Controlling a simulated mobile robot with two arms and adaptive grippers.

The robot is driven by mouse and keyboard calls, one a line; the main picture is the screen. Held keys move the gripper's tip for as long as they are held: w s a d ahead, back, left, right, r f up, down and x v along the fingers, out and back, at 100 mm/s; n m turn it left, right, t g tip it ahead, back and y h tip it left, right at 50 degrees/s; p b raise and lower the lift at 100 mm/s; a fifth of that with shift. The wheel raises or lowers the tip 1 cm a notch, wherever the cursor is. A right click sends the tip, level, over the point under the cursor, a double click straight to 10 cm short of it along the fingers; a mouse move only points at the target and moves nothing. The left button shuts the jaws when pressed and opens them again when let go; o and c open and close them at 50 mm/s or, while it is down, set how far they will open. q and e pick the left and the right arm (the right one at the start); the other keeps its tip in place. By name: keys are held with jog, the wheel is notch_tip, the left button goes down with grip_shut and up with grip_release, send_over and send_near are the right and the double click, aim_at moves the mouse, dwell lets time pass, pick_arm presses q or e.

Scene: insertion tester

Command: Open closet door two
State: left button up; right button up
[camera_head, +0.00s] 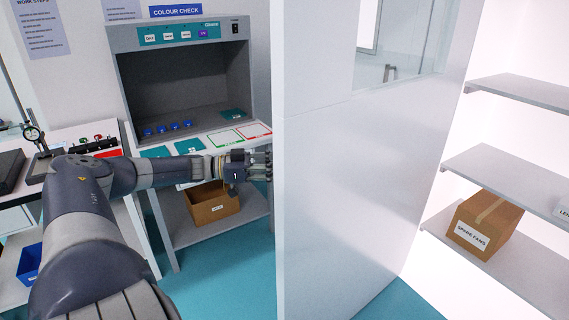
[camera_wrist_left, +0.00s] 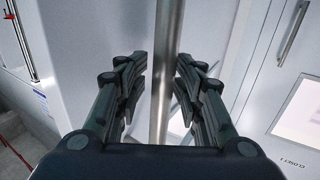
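The white door panel (camera_head: 375,190) stands swung out in the head view, with the closet's inside showing to its right. My left gripper (camera_head: 262,163) is at the panel's left edge, partly beyond it. In the left wrist view a vertical metal handle bar (camera_wrist_left: 167,60) runs between the two fingers of my left gripper (camera_wrist_left: 162,75). The fingers are apart, one on each side of the bar, with narrow gaps visible; I cannot tell whether they touch it deeper in. The handle is hidden in the head view. My right gripper is not in view.
Closet shelves (camera_head: 515,175) at the right hold a box marked SPARE FANS (camera_head: 485,225). A colour check booth (camera_head: 185,85) and an open cardboard box (camera_head: 210,203) stand left of the panel. A door marked closet 1 (camera_wrist_left: 295,105) shows in the wrist view.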

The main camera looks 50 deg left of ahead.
pick_arm(q)
jog(key=v, duration=1.2)
dwell(0.3)
jog(key=shift+a+r, duration=0.15)
